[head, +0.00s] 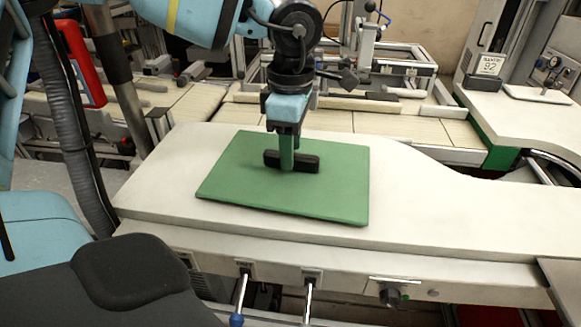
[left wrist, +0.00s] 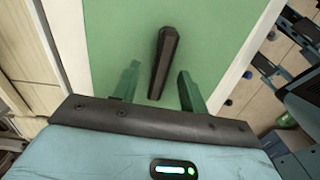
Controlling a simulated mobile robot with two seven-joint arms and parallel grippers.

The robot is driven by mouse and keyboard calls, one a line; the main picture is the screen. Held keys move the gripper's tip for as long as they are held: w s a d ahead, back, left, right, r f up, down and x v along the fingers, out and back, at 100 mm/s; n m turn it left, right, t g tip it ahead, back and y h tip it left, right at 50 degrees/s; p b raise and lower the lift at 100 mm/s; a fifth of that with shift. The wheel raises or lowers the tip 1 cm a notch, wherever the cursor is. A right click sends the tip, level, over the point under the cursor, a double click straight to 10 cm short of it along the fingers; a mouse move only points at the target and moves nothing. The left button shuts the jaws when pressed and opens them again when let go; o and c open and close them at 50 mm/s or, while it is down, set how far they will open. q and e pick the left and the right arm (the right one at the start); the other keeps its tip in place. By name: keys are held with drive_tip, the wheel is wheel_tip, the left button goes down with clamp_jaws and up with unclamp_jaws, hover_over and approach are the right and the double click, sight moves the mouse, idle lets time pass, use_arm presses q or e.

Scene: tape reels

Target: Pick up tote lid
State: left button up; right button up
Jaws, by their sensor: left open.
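The tote lid (head: 240,185) is a flat green rectangle lying on the white worktop, with a black bar handle (head: 307,163) at its middle. My left gripper (head: 287,165) points down over the lid, and its finger covers part of the handle in the head view. In the left wrist view the two green fingers of my left gripper (left wrist: 158,88) are apart, with the black handle (left wrist: 163,62) between them and a gap on each side. The green lid (left wrist: 215,35) fills the middle of that view. My right gripper is not in view.
The white worktop (head: 430,205) is clear to the right of the lid. Its front edge carries levers (head: 308,295) and a knob (head: 390,296). Behind it are a slatted bench (head: 410,127) with metal bars and a box marked 92 (head: 489,66). A red object (head: 82,62) hangs at left.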

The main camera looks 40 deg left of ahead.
use_arm(q)
drive_tip(key=shift+f, duration=0.35)
drive_tip(key=shift+c, duration=0.2)
clamp_jaws()
drive_tip(key=shift+r, duration=0.1)
wheel_tip(320, 180, up, 10)
idle(0.5)
